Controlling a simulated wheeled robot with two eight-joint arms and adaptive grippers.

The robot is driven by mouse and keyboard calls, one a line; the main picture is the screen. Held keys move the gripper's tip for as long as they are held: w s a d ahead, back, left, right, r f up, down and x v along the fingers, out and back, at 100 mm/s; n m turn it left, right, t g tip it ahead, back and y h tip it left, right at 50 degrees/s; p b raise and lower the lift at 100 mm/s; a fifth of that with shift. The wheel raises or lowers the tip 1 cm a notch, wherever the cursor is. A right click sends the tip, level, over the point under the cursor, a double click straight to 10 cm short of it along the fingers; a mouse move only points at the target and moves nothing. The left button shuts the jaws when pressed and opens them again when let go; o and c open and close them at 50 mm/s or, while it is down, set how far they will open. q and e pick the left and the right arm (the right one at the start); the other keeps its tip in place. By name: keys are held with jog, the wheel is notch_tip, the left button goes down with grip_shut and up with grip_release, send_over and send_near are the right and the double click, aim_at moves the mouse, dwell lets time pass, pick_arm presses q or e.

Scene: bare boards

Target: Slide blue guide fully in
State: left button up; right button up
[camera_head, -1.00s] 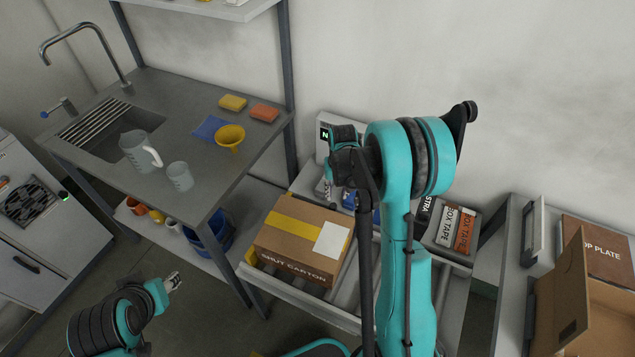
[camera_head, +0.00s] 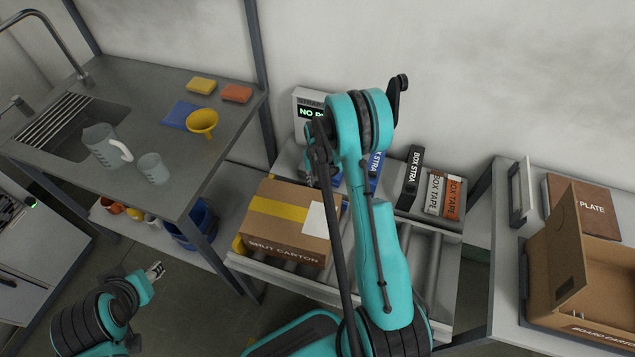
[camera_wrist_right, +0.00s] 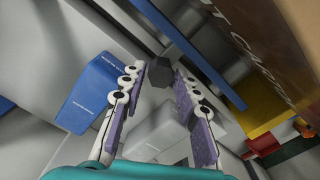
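In the right wrist view, a blue bar (camera_wrist_right: 212,70), which looks like the blue guide, runs along the side of the brown carton (camera_wrist_right: 262,35). A dark faceted knob (camera_wrist_right: 160,73) shows between the fingertips of my right gripper (camera_wrist_right: 160,78); the fingers stand apart, with no clear contact. I cannot tell if the knob belongs to the guide. In the head view, my right gripper (camera_head: 312,172) is mostly hidden by its own arm, above the carton's back edge. The carton (camera_head: 285,225) sits shut on rollers. My left gripper (camera_head: 155,270) is away at lower left; its opening is unclear.
A blue labelled box (camera_wrist_right: 90,95) lies left of the right gripper. Tape boxes (camera_head: 442,195) stand right of the arm. A small display (camera_head: 311,111) stands behind. An open carton (camera_head: 580,270) is on the right table; the sink counter (camera_head: 185,155) is left.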

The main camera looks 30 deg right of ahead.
grip_shut()
jog(key=shift+s+a+b, duration=0.45)
jog(key=shift+s+a, duration=0.35)
jog(key=shift+a, duration=0.15)
jog(key=shift+s+a, duration=0.15)
grip_release()
notch_tip(320, 180, up, 12)
